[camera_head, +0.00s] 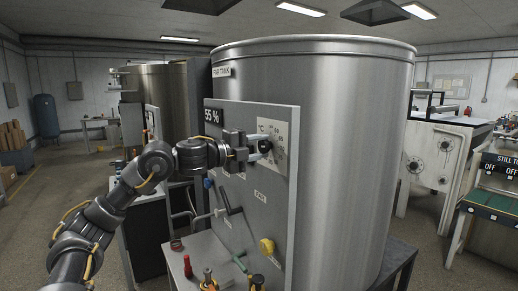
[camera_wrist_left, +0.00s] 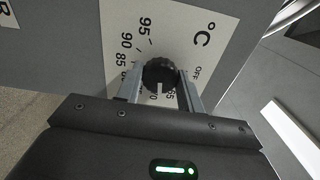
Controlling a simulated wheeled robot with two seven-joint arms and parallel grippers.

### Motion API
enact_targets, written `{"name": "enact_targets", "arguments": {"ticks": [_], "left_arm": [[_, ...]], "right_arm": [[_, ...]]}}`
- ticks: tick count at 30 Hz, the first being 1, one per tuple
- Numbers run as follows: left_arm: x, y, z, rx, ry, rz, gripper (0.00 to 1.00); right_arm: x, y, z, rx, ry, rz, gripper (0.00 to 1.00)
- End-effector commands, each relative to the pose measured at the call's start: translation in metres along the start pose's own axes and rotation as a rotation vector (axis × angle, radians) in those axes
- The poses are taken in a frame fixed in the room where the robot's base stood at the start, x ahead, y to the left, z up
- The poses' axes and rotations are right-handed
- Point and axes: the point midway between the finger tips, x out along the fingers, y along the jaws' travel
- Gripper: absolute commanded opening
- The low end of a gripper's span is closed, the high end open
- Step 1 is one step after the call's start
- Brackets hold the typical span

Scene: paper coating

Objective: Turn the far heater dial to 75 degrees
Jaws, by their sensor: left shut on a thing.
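The heater dial (camera_wrist_left: 158,74) is a round black knob on a white °C scale plate (camera_wrist_left: 205,62). Its white mark points down in the wrist view, towards the jaws' base; the number at its tip is partly hidden. I read 95, 90, 85, OFF and 65 around it. My left gripper (camera_wrist_left: 158,82) is shut on the dial, one finger on each side. In the head view the left gripper (camera_head: 257,148) reaches the scale plate (camera_head: 278,143) from the left and covers much of the dial. My right gripper is not in view.
The grey panel (camera_head: 240,200) stands before a large steel tank (camera_head: 345,150). A second tank (camera_head: 150,90) stands behind left.

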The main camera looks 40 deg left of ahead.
Motion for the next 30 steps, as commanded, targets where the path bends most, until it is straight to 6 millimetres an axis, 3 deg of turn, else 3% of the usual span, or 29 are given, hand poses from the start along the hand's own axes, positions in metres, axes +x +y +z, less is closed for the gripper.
{"name": "enact_targets", "arguments": {"ticks": [18, 30], "left_arm": [[0.0001, 0.0014, 0.0001, 0.522, 0.0, 0.002, 0.15], [0.0001, 0.0015, 0.0002, 0.669, 0.001, 0.003, 0.15]], "right_arm": [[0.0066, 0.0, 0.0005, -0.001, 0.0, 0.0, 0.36], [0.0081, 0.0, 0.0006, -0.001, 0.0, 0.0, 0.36]]}}
